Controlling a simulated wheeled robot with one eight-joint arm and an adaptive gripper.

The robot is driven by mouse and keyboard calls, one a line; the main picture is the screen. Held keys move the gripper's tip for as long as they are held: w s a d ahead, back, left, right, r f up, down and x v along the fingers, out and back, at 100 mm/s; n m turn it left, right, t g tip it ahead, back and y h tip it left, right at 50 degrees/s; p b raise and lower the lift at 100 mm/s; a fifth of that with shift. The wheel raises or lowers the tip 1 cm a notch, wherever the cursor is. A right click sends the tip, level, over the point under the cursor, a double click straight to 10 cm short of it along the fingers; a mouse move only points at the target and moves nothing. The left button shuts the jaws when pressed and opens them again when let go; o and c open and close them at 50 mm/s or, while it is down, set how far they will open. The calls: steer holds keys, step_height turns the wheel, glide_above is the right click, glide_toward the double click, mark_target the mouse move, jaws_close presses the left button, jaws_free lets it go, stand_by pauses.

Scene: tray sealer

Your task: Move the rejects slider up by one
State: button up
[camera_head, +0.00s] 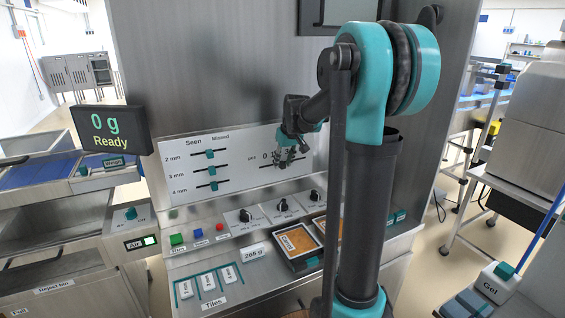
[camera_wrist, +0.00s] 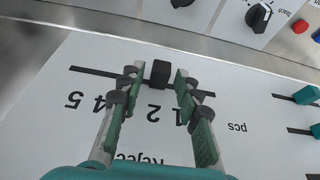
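The rejects slider has a black knob (camera_wrist: 160,73) on a dark slot in a white panel (camera_wrist: 45,130). The wrist view shows the panel upside down, with the digits 5, 4, 2 and 1 readable; the 3 is hidden behind a finger. The knob stands about level with the 2. My gripper (camera_wrist: 157,76) is open, with one fingertip on each side of the knob and a small gap visible on both sides. In the head view my gripper (camera_head: 288,157) is at the panel and hides the knob; the 0 shows at its left.
Three teal seen/wound sliders (camera_head: 211,170) sit on the panel left of my gripper. Below are black dials (camera_head: 282,205), a green button (camera_head: 177,239) and a red button (camera_head: 220,227). A display (camera_head: 110,129) reads 0 g, Ready. A filled tray (camera_head: 297,241) lies on the ledge.

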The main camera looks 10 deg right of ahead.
steer(key=shift+r, duration=0.1)
steer(key=v, duration=1.1)
steer(key=shift+s+r, duration=0.3)
steer(key=shift+r, duration=0.05)
